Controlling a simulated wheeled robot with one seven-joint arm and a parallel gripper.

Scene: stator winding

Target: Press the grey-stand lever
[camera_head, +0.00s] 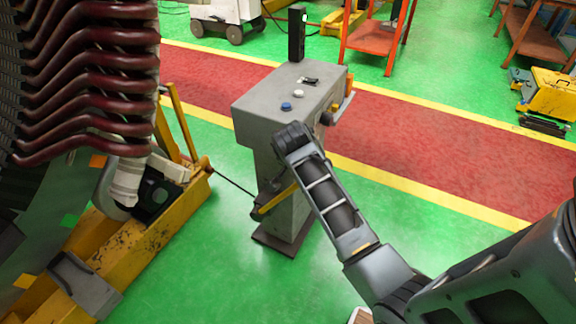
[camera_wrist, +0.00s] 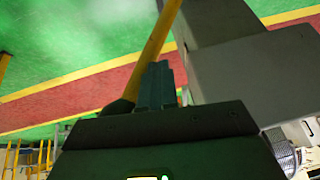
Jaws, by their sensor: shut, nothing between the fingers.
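The grey stand (camera_head: 285,105) stands on the green floor in the middle of the head view, with blue and white buttons on its top. A yellow lever (camera_head: 277,200) slants low in front of its column. The end of my arm comes down in front of the stand, and my gripper is partly hidden there beside the lever. In the wrist view my gripper (camera_wrist: 158,85) is shut and empty. The yellow lever (camera_wrist: 160,35) runs close behind its fingertips; I cannot tell whether they touch. The grey stand (camera_wrist: 245,65) fills the right of that view.
A large machine with dark red coils (camera_head: 90,90) stands at the left on a yellow frame (camera_head: 165,230). A thin dark rod (camera_head: 232,182) runs between the frame and the stand. An orange-red table (camera_head: 375,35) is behind. Green floor is open at the front.

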